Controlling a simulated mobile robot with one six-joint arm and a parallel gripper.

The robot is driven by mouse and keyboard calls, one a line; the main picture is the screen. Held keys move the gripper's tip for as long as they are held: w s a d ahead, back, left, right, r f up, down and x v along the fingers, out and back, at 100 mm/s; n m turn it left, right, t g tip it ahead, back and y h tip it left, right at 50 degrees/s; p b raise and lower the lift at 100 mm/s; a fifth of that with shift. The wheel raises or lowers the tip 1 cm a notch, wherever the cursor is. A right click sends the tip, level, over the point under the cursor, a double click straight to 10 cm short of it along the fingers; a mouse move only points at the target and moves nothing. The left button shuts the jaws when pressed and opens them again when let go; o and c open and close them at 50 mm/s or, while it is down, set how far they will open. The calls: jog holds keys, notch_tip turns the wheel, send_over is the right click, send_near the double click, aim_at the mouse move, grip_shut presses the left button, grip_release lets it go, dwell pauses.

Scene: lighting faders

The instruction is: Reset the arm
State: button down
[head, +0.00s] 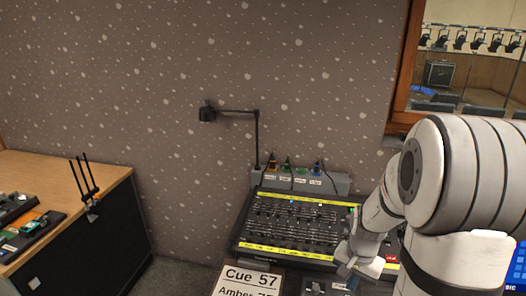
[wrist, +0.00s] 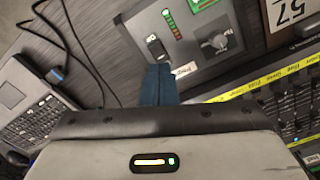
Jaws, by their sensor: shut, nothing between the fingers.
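My arm reaches in from the right in the head view. My gripper (head: 344,270) is low over the front right part of the lighting desk (head: 243,228). In the wrist view, the blue fingers of my gripper (wrist: 158,72) are together with nothing between them. Their tips are close to a black plug-like part (wrist: 157,48) on a grey panel (wrist: 196,70). I cannot tell whether they touch it. The desk's rows of faders (head: 300,220) lie between yellow label strips. My arm hides the desk's right end.
A cue sign (head: 247,281) stands at the desk's front; it also shows in the wrist view (wrist: 289,14). A gooseneck lamp (head: 238,112) rises behind the desk. A laptop (wrist: 38,105) and cable lie beside the panel. A wooden side table (head: 70,180) stands left, with floor between.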

jog(key=s+a+r+n+t, duration=0.2)
jog(key=s+a+r+n, duration=0.6)
jog(key=s+a+r, duration=0.3)
notch_tip(320, 180, up, 3)
jog(key=shift+s+r+t, duration=0.2)
jog(key=shift+s+t, duration=0.1)
jog(key=shift+s, duration=0.25)
jog(key=w+d+f+m+g+b, duration=0.2)
jog(key=w+d+f+b, duration=0.1)
jog(key=w+d+f, duration=0.6)
jog(key=w+d, duration=0.3)
jog(key=shift+w+d+m+g+b, duration=0.2)
jog(key=shift+d+m+g+b, duration=0.1)
jog(key=shift+d+m+g, duration=0.1)
jog(key=shift+f, duration=0.1)
notch_tip(320, 180, down, 14)
